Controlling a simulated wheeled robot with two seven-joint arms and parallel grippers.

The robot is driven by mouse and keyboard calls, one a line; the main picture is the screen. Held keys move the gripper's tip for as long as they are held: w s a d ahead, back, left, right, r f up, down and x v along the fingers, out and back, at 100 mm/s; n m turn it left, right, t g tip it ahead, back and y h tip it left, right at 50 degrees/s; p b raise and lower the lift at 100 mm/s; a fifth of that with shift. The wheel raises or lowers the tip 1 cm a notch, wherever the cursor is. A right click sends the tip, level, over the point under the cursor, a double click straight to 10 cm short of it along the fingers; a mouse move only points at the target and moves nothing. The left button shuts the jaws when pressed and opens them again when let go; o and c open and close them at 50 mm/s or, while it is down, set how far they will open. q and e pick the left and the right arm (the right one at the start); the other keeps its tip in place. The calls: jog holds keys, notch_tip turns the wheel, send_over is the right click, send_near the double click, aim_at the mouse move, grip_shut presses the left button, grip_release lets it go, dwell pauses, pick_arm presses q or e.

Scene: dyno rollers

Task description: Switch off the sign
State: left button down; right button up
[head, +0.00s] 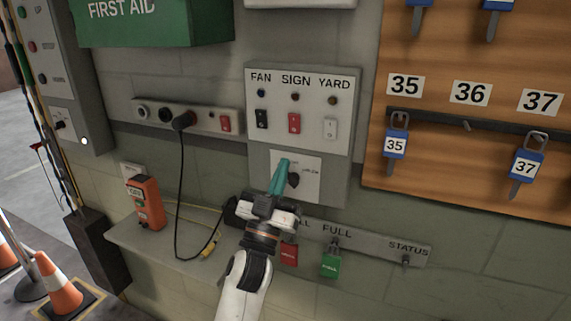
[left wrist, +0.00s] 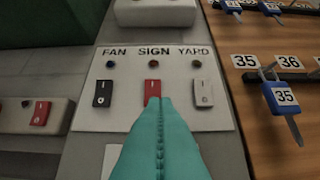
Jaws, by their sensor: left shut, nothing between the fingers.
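The switch panel (head: 300,100) on the wall carries the labels FAN, SIGN and YARD. The red SIGN switch (head: 294,123) sits in the middle, between the black FAN switch (head: 262,119) and the white YARD switch (head: 330,128). A small lamp (head: 295,97) is above the SIGN switch and looks brownish. My left gripper (head: 284,162) has its teal fingers shut and empty, below the SIGN switch in the head view. In the left wrist view the fingertips (left wrist: 158,100) overlap the lower edge of the red switch (left wrist: 152,87); contact cannot be told. My right gripper is not in view.
A dark rotary knob (head: 294,180) is just right of the fingers. A socket strip (head: 185,117) with a plugged cable and another red switch is at left. A key board (head: 480,150) hangs at right. A ledge (head: 150,240) with an orange device (head: 146,203) is below.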

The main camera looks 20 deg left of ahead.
pick_arm(q)
jog(key=v, duration=0.2)
jog(key=b+v, duration=0.2)
jog(key=v, duration=0.1)
jog(key=shift+w+f, duration=0.1)
jog(key=shift+f, duration=0.55)
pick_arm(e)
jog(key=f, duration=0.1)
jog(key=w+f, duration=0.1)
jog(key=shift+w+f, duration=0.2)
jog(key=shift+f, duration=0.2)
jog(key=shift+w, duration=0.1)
